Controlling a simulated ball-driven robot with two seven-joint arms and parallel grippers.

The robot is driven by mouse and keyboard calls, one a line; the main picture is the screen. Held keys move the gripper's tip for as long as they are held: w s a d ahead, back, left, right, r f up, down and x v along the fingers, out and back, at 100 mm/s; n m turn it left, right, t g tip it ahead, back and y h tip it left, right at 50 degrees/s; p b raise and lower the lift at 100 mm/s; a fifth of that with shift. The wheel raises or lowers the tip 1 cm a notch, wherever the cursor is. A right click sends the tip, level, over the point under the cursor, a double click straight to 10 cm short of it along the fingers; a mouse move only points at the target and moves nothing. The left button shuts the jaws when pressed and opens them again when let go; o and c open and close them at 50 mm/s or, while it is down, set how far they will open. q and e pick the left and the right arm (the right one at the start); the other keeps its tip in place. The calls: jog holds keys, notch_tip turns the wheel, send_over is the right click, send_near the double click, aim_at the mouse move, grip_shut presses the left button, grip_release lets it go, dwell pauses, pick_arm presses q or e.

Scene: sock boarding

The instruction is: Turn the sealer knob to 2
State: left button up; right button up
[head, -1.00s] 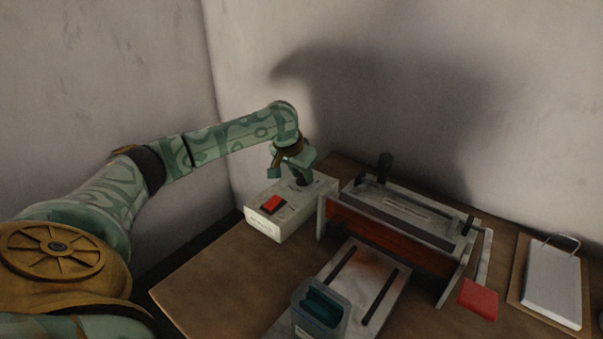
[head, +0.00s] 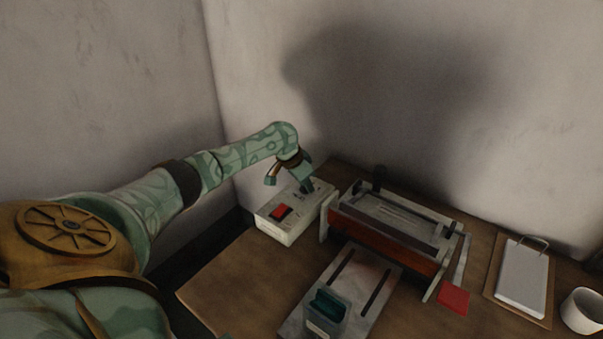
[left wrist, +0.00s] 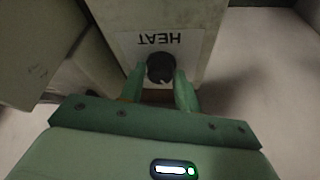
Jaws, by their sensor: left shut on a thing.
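The sealer's control box (head: 288,232) is a pale box with a red switch (head: 280,212) on top, at the left back of the table. Its knob (left wrist: 160,68) is dark and round, and in the left wrist view it sits beside an upside-down HEAT label (left wrist: 158,40). My left gripper (head: 306,186) is at the far end of the box top. In the left wrist view its two green fingers (left wrist: 161,85) are shut on the knob, one on each side. The knob's number setting cannot be read.
The sealer frame (head: 395,228) with its dark bars stands right of the box. In front is a slotted plate (head: 372,268) with a teal-lined holder (head: 327,306). A red card (head: 454,299), clipboard (head: 522,278) and white mug (head: 582,311) are at the right. The left front tabletop is clear.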

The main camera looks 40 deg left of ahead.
pick_arm(q)
jog(key=m+b, duration=0.1)
jog(key=m, duration=0.1)
jog(key=shift+f+m+h, duration=0.1)
jog(key=shift+m+h, duration=0.2)
jog(key=shift+h, duration=0.1)
jog(key=shift+m+g+h+b, duration=0.4)
jog(key=shift+m+b, duration=0.1)
jog(key=shift+m, duration=0.6)
jog(key=shift+a+m, duration=0.1)
jog(key=shift+m, duration=0.2)
jog(key=o, duration=1)
jog(key=p+v, duration=0.6)
jog(key=v, duration=1)
jog(key=shift+w+a, duration=0.1)
jog(key=shift+a, duration=0.1)
